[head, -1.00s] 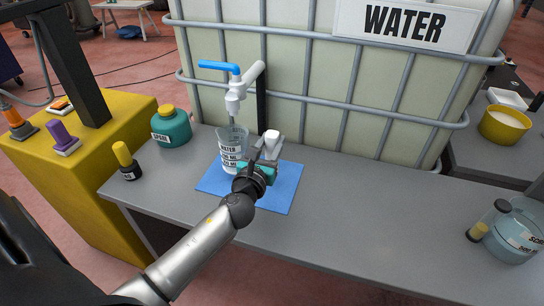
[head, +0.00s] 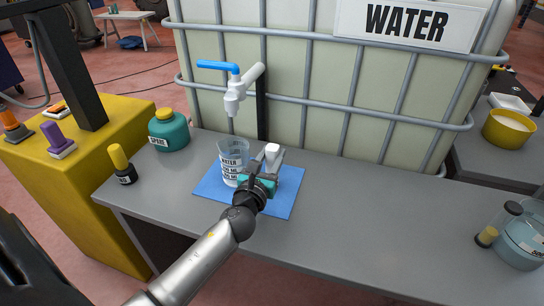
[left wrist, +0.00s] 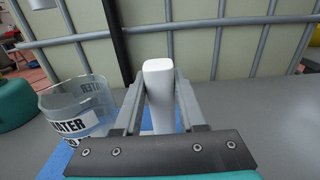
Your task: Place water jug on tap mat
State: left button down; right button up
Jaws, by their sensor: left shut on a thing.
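The water jug (head: 230,163) is a clear beaker-like vessel with a white label reading WATER. It looks upright over the left part of the blue tap mat (head: 279,203), below the tap. I cannot tell whether its base touches the mat. My left gripper (head: 271,158) is shut on the jug's white handle, to the right of the jug body. In the left wrist view the handle (left wrist: 158,90) stands between the fingers and the jug body (left wrist: 84,108) is at the left. My right gripper is not in view.
The white tap (head: 236,92) with a blue lever comes from the caged water tank (head: 300,95) behind. A teal SPARE bottle (head: 172,133) and a yellow-capped dark bottle (head: 123,168) stand left.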

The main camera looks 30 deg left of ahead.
pick_arm(q)
jog(key=c, duration=0.9)
grip_release()
jog(key=shift+f, duration=0.15)
jog(key=o, duration=0.4)
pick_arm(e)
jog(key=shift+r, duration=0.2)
pick_arm(q)
jog(key=shift+s, duration=0.15)
jog(key=v, duration=1.1)
jog(key=shift+s+d, duration=0.1)
jog(key=shift+s, duration=0.25)
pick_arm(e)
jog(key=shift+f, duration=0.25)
